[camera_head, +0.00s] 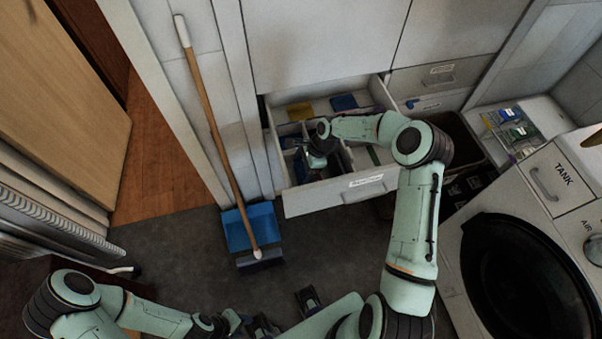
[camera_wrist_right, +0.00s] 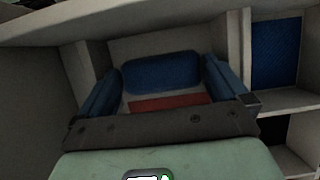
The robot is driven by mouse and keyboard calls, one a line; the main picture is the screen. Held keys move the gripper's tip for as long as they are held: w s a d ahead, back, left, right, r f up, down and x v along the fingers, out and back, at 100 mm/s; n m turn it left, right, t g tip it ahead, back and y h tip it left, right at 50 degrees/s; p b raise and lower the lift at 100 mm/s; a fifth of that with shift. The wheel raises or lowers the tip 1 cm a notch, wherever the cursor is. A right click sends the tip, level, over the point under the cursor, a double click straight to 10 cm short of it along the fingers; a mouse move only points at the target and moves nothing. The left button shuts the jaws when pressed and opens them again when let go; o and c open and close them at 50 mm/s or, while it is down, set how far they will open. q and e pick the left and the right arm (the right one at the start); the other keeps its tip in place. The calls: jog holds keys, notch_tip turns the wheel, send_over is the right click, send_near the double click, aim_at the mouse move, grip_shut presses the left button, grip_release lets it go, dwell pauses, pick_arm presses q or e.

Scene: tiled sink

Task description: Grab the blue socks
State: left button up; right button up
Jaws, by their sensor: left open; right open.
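The open drawer (camera_head: 335,194) holds folded cloth items in compartments. A blue folded item (camera_head: 343,102) lies at its back; whether it is socks is too small to tell. In the right wrist view a blue folded item (camera_wrist_right: 160,73) and a red item (camera_wrist_right: 168,102) lie beyond and between the open fingers (camera_wrist_right: 162,88), not gripped. Another blue item (camera_wrist_right: 277,50) sits in the compartment to the right. My left gripper (camera_head: 285,313) is open and empty, low over the floor.
A broom (camera_head: 207,100) leans by a blue dustpan (camera_head: 249,227) left of the drawer. A washing machine (camera_head: 530,270) stands at right. Compartment walls (camera_wrist_right: 244,50) stand close to the right gripper.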

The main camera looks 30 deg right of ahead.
jog(key=shift+x, duration=1)
jog(key=c, duration=0.7)
jog(key=shift+o, duration=0.2)
